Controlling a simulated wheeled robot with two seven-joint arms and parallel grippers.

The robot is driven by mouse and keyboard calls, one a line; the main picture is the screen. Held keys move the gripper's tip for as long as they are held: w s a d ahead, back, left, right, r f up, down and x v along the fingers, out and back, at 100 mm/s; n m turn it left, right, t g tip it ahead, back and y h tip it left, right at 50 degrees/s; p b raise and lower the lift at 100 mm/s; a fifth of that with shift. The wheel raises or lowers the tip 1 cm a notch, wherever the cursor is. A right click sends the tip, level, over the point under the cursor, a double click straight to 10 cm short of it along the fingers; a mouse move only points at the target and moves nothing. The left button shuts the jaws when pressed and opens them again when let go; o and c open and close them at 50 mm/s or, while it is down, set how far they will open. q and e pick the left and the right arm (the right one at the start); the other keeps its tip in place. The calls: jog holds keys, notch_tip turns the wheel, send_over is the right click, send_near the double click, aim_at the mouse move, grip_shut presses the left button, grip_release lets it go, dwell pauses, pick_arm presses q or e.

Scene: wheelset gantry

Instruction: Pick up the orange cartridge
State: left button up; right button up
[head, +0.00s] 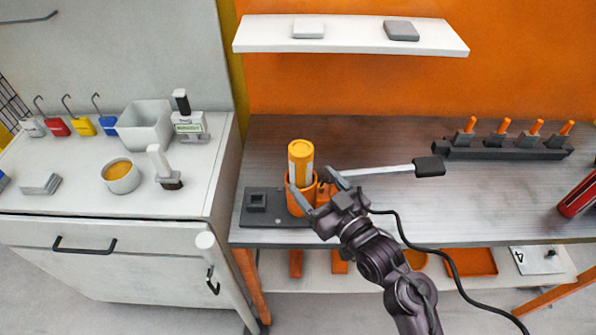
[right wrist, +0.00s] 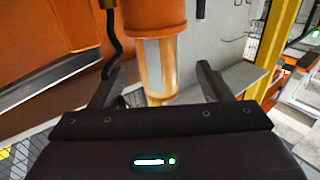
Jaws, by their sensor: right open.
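The orange cartridge (head: 300,154) stands upright in an orange holder (head: 298,201) near the front left of the dark workbench. It has a yellow-orange top and a pale label. My right gripper (head: 312,180) is open, its fingers reaching toward the cartridge from the front right. In the right wrist view, which looks upside down, the cartridge (right wrist: 160,67) lies between the two spread fingers, with a gap on each side. The orange holder (right wrist: 152,16) hides its lower part. My left gripper is not in view.
A grey plate (head: 257,219) with a small square block lies left of the holder. A tool with a black handle (head: 429,166) lies behind my gripper. A rack (head: 510,148) with several orange-tipped pieces is at the back right. A white shelf (head: 350,35) hangs above. The bench's right middle is clear.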

aim_at(307, 174)
jog(key=shift+p+x, duration=0.55)
jog(key=shift+x, duration=0.55)
jog(key=shift+p+x, duration=0.4)
jog(key=shift+x, duration=0.4)
jog(key=shift+p+x, duration=0.3)
jog(key=shift+x, duration=0.9)
jog(key=shift+f, duration=0.2)
jog(key=c, duration=1.3)
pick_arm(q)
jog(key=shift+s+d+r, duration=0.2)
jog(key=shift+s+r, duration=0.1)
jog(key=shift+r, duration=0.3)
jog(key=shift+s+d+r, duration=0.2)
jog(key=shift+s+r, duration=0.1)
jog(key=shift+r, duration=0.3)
